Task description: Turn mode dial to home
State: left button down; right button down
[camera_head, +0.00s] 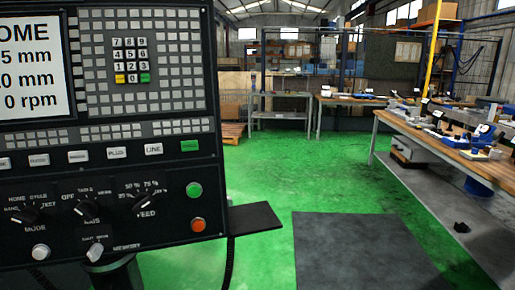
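The mode dial (30,214) is a black knob at the lower left of the dark control panel (120,175), above the word MODE. Small labels around it include HOME at its upper left and TEST at its right. Neither of my grippers is in view.
An axis dial (88,208) and a feed dial (140,204) sit to the right of the mode dial. Green (194,189) and red (198,224) buttons are farther right. A dark shelf (255,218) juts from the panel's right side. Workbenches (470,160) stand at the right; green floor is open between.

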aim_at(29, 217)
jog(key=u, duration=1.6)
